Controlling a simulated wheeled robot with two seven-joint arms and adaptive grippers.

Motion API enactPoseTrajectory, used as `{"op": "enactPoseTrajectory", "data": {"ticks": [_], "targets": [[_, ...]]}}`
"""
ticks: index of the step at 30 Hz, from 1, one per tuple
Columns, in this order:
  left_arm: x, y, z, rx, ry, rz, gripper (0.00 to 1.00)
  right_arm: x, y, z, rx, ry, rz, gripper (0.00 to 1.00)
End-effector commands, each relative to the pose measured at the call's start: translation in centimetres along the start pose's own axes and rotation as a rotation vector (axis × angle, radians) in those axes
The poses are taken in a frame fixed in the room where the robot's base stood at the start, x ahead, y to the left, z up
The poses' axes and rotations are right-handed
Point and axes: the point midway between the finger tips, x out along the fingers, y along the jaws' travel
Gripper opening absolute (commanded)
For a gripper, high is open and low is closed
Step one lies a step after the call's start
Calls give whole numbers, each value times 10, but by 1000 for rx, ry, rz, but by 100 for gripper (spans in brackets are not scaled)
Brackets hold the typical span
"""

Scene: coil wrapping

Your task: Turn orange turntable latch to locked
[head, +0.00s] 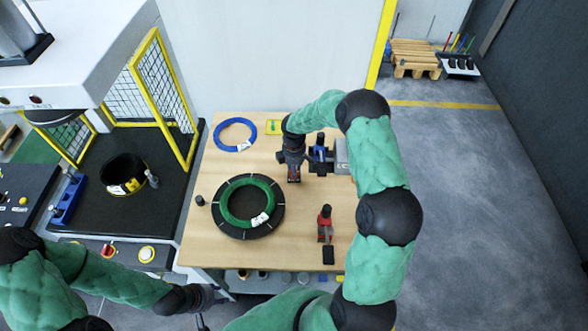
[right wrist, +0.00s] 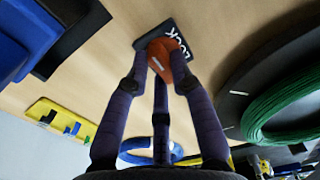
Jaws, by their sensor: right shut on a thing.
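The orange latch (right wrist: 163,46) shows in the right wrist view, on a black plate (right wrist: 178,30) with white "LOCK" lettering, which it partly covers. My right gripper (head: 294,178) points down at the table behind and right of the turntable. In its wrist view, the fingers of the right gripper (right wrist: 163,75) are closed around the latch. The black turntable (head: 272,226) carries a green coil (head: 232,216) with a white tag. It also shows at the right of the wrist view. My left gripper (head: 212,297) is near the table's front left corner, with its fingers too small to read.
A blue coil (head: 222,143) lies at the table's back left, beside a yellow tray (head: 273,127). A blue and black device (head: 319,155) stands right of my right gripper. A red-handled tool (head: 325,222) stands at the front right. A small black knob (head: 199,200) is left of the turntable.

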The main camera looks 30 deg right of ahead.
Motion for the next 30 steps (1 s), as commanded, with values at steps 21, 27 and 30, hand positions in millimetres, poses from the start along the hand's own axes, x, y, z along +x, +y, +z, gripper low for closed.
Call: {"op": "enactPoseTrajectory", "data": {"ticks": [21, 27, 30], "targets": [[0, 0, 0, 0, 0, 0, 40, -1, 0, 0, 1, 0, 1, 48], [0, 0, 0, 0, 0, 0, 40, -20, 1, 0, 2, 1, 3, 48], [0, 0, 0, 0, 0, 0, 40, -38, 1, 0, 1, 1, 3, 48]]}}
